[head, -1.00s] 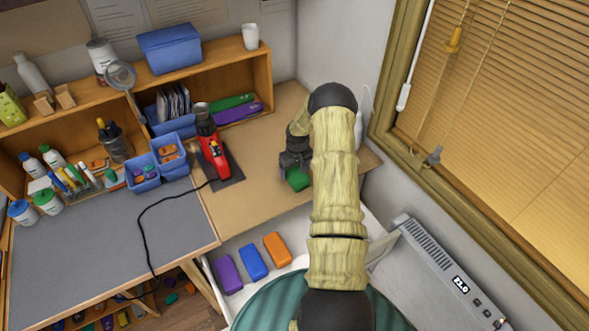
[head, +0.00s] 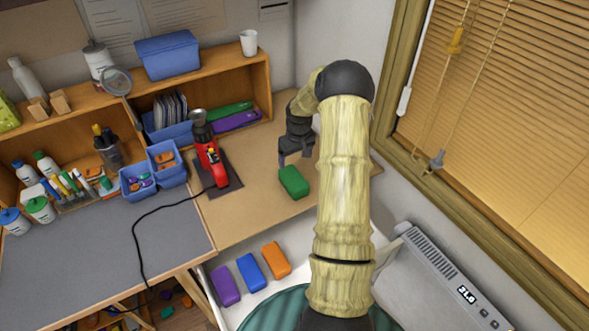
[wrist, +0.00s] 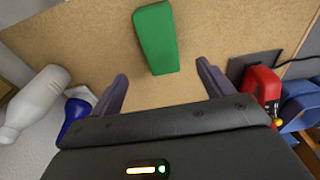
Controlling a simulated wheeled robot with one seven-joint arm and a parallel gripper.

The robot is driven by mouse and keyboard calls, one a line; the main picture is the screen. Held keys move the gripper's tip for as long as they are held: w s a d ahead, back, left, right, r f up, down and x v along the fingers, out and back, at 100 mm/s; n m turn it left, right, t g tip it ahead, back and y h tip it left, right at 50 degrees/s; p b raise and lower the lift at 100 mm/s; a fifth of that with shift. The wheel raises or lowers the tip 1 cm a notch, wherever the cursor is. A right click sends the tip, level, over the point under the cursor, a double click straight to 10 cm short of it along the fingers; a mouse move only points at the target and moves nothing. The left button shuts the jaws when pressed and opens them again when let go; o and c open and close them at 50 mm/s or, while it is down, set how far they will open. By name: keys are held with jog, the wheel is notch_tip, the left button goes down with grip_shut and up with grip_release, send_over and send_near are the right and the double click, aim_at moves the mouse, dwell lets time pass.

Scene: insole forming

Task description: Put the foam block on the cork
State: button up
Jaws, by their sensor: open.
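The green foam block (head: 293,182) lies on the tan cork surface (head: 258,205), right of the red tool. In the wrist view the block (wrist: 157,38) lies flat with bare cork (wrist: 95,45) around it. My gripper (head: 296,157) is just behind the block in the head view, apart from it. In the wrist view my gripper (wrist: 161,72) has its two fingers spread wide, with nothing held between them. The block's near end shows just beyond the gap between the fingertips.
A red tool (head: 208,160) stands on a dark pad left of the block. Purple (head: 225,285), blue (head: 251,271) and orange (head: 275,259) blocks lie on a white surface in front. A wooden shelf (head: 262,85) stands behind. A white bottle (wrist: 35,105) shows at left in the wrist view.

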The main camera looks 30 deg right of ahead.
jog(key=shift+s+r, duration=0.1)
jog(key=shift+r, duration=0.7)
jog(key=s+a+r, duration=0.2)
jog(key=a+r, duration=0.3)
jog(key=a, duration=0.4)
jog(key=s+a+r, duration=0.4)
jog(key=s+a, duration=0.5)
jog(key=s, duration=0.1)
jog(key=s+a+r+t, duration=0.1)
jog(key=s+a+r, duration=0.3)
jog(key=s+a, duration=0.5)
jog(key=shift+s+n, duration=0.3)
jog(key=shift+s, duration=0.45)
jog(key=b+x, duration=0.3)
jog(key=shift+s+f, duration=0.15)
jog(key=shift+s, duration=0.1)
